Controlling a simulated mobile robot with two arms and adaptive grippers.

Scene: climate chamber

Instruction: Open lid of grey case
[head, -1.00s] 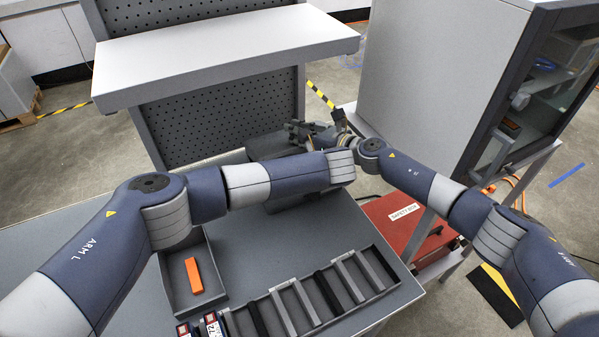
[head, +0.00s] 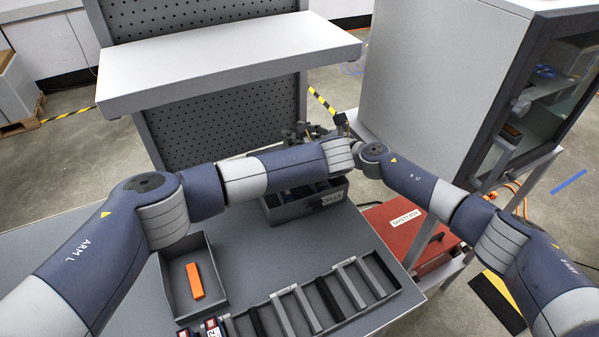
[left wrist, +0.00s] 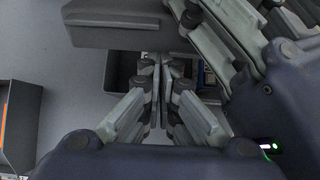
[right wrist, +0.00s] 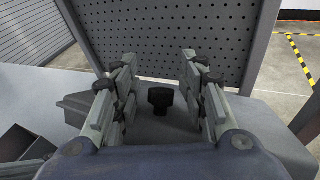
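The grey case (head: 305,205) stands at the back right of the bench, with a white label on its front and blue contents partly visible inside. In the left wrist view its interior (left wrist: 122,72) shows, with a grey slab, apparently its lid (left wrist: 120,30), beyond it. In the right wrist view a black knob (right wrist: 160,98) rises from a grey surface between the spread fingers of my right gripper (right wrist: 160,85); I see no finger touching it. My left gripper (left wrist: 160,75) has its fingers together above the case, nothing visible between them. My left forearm hides the case's back in the head view.
A tray with an orange block (head: 194,281) and a slotted rack (head: 310,305) lie at the front of the bench. A shelf (head: 230,65) and pegboard stand behind. A red safety box (head: 400,225) and a glass-doored cabinet (head: 440,90) are at right.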

